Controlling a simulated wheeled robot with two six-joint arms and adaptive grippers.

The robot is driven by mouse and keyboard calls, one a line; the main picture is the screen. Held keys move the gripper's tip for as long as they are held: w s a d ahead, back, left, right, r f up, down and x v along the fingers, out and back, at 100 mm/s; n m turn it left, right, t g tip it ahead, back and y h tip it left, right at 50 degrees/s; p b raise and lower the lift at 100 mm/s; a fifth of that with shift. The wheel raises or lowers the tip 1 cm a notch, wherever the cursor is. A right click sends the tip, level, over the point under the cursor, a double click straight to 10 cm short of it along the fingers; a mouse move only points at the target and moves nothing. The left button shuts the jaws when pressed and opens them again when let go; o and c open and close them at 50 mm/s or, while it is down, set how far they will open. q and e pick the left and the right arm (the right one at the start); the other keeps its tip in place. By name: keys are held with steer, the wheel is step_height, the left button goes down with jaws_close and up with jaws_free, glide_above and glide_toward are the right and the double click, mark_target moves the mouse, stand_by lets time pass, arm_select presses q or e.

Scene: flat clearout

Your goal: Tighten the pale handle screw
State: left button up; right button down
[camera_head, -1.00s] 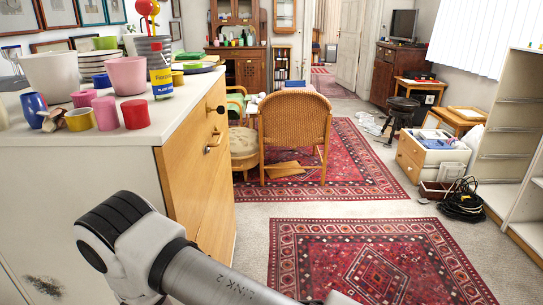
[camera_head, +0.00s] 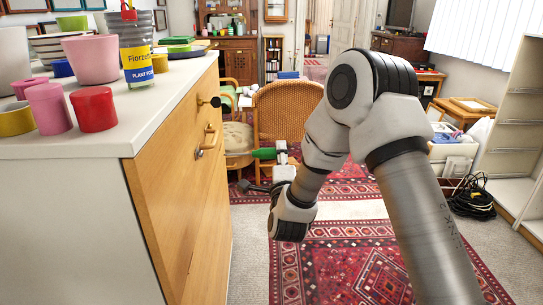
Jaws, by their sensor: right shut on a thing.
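The wooden drawer front (camera_head: 178,185) of the cabinet stands at the left. It carries a small brass-coloured pull handle (camera_head: 209,139), which looks tilted, with a pale round end low on it. The screw itself is too small to make out clearly. My right gripper (camera_head: 280,153) is shut on a green-handled screwdriver (camera_head: 264,153), to the right of the pull handle. The screwdriver lies about level, its thin shaft pointing left toward the handle. I cannot tell whether its tip touches anything. My left gripper is out of view.
A dark knob (camera_head: 214,102) sticks out above the pull handle. Pots, cups and a bottle (camera_head: 136,62) crowd the white cabinet top (camera_head: 150,100). A wicker chair (camera_head: 285,105) stands behind my right gripper. Red rugs cover the floor, and cables (camera_head: 472,198) lie at the right.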

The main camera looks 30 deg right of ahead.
mark_target(263, 156)
steer(key=shift+w+d, duration=0.1)
steer(key=shift+d, duration=0.15)
steer(key=shift+s+a+r, duration=0.1)
steer(key=shift+s+r, duration=0.2)
steer(key=shift+r, duration=0.05)
steer(key=shift+a+f+b, duration=0.15)
steer(key=shift+f+b, duration=0.15)
steer(key=shift+b, duration=0.15)
steer(key=shift+w+a+r+b, duration=0.1)
steer(key=shift+w+a+b, duration=0.25)
steer(key=shift+a, duration=0.35)
steer(key=shift+w+a+b, duration=0.15)
steer(key=shift+w+a, duration=0.35)
steer(key=shift+a, duration=0.15)
steer(key=shift+w+a+r+b, duration=0.1)
steer(key=shift+w+a+b, duration=0.25)
steer(key=shift+a, duration=0.35)
steer(key=shift+f, duration=0.1)
steer(key=shift+b, duration=0.45)
